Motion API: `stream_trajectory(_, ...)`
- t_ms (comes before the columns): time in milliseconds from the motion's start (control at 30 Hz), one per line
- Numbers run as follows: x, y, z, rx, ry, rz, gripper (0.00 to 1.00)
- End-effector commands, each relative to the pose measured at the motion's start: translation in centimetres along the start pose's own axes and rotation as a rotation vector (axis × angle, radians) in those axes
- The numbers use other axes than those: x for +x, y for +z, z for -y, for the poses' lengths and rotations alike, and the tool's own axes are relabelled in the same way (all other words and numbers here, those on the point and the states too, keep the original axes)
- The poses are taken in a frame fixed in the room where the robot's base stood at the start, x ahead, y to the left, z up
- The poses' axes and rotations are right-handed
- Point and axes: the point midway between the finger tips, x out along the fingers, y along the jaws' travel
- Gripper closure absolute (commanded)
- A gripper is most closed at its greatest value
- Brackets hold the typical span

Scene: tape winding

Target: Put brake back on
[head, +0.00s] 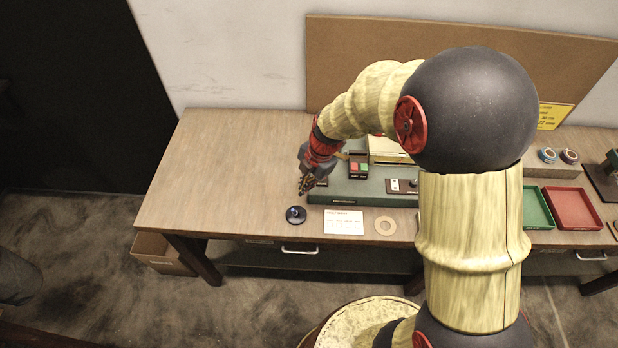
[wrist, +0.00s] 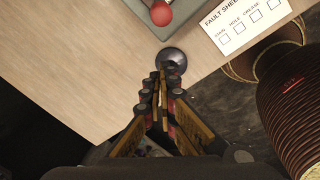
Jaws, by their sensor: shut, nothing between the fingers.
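A green machine base (head: 375,199) stands on the bench with a control box bearing red and green buttons (head: 359,167). In the wrist view a red ball knob (wrist: 162,13) shows over the corner of the base; my arm hides it in the head view. A dark round piece with a knob on top (head: 296,215) stands on the bench near the front edge; it also shows in the wrist view (wrist: 172,57), just beyond my fingertips. I cannot tell which part is the brake. My gripper (head: 305,187) is shut and empty, pointing down above the bench by the base's left end.
A white fault sheet (head: 343,222) and a tan ring (head: 385,225) lie along the front of the bench. A green tray (head: 537,207) and a red tray (head: 572,207) are at the right. The bench's left part (head: 220,170) is clear.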

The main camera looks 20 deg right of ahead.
Motion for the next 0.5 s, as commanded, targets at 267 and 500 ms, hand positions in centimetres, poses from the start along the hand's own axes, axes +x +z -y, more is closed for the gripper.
stream_trajectory(267,-0.5,3.1,-0.1,0.002,0.002,0.002,1.0)
stream_trajectory(500,-0.8,3.8,0.0,0.0,0.001,0.0,1.0)
